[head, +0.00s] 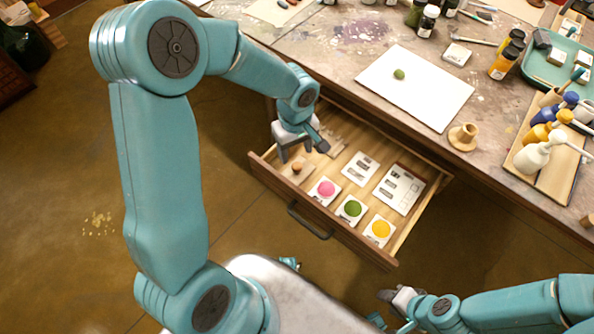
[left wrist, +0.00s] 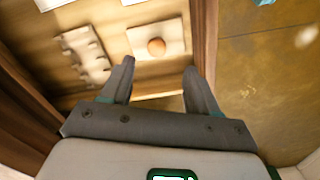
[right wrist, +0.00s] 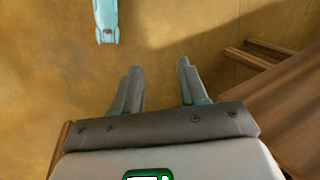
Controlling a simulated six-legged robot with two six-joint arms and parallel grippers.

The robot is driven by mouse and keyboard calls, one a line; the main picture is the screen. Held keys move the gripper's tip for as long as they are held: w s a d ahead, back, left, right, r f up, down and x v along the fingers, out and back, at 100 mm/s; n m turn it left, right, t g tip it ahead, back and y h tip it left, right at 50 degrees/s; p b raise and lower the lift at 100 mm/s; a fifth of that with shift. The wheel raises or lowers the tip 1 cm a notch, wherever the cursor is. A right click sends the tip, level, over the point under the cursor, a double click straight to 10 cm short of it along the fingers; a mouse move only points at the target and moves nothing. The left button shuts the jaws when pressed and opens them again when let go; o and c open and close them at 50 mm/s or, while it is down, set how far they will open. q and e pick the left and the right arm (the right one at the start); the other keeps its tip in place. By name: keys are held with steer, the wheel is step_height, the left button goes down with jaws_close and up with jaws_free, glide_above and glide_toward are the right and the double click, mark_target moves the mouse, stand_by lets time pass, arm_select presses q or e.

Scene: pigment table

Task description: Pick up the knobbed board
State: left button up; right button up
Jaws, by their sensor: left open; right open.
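The knobbed board (head: 297,173) is a small pale square plate with a round orange-brown knob. It lies in the left end of the open drawer in the head view. It also shows in the left wrist view, ahead of the fingertips (left wrist: 174,40). My left gripper (head: 303,149) is over the drawer's left end, pointing down, open and empty. In the left wrist view, its two fingers (left wrist: 159,68) are apart and short of the knob, with the board beyond them. My right gripper (head: 382,306) is open and empty, away from the drawer, over bare floor in the right wrist view (right wrist: 158,66).
The drawer (head: 262,172) also holds a notched wooden piece (left wrist: 90,57), pink (head: 326,188), green (head: 353,208) and yellow (head: 381,229) pigment cards and white label cards (head: 399,190). The table (head: 345,60) above carries a white sheet (head: 420,90), bottles and a wooden tray (head: 545,180).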

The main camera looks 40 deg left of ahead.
mark_target(297, 165)
arm_select(q)
steer(key=f, duration=0.4)
steer(key=f+b, duration=0.1)
steer(key=f, duration=0.3)
steer(key=shift+w+f, duration=0.2)
steer(key=shift+f, duration=0.05)
jaws_close()
